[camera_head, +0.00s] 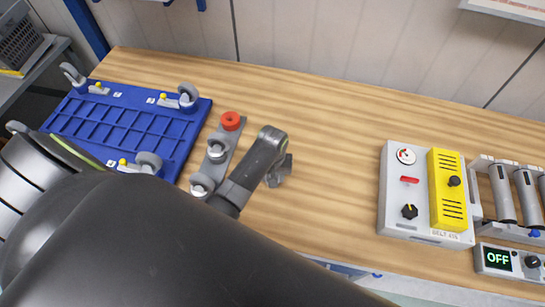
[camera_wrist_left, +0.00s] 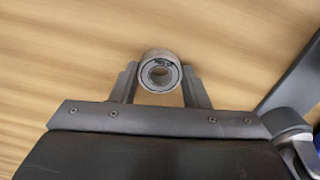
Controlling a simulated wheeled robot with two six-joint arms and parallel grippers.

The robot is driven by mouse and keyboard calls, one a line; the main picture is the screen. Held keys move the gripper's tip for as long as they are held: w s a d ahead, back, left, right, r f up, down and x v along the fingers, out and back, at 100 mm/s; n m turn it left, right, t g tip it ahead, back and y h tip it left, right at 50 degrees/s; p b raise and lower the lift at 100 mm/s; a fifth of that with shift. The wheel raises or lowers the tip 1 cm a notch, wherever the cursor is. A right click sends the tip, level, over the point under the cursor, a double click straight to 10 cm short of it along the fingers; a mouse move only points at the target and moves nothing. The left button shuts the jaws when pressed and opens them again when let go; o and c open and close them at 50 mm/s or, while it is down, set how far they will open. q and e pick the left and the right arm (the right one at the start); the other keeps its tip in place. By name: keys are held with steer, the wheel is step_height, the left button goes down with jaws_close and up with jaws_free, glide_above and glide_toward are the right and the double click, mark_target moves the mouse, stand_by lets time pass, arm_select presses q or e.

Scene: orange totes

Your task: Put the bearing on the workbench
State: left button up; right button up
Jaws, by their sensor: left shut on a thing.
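The bearing (camera_wrist_left: 160,72) is a small grey ring with a dark hole, seen in the left wrist view between the two fingers of my left gripper (camera_wrist_left: 162,84). The gripper is shut on it, with the workbench's wood surface behind. In the head view my left gripper (camera_head: 281,172) is over the workbench (camera_head: 325,135), just right of a grey fixture strip. The bearing cannot be made out there, and I cannot tell its height above the wood. My right gripper is in neither view.
The grey strip (camera_head: 225,136) carries a red ring (camera_head: 231,121) and silver round parts. A blue tray with casters (camera_head: 120,122) lies left. A grey box with a yellow panel (camera_head: 446,190) and a device reading OFF (camera_head: 497,259) stand right. The bench middle is clear.

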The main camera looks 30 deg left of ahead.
arm_select(q)
steer(key=shift+f, duration=0.1)
steer(key=o, duration=1)
step_height(320, 180, up, 12)
steer(key=shift+b, duration=0.35)
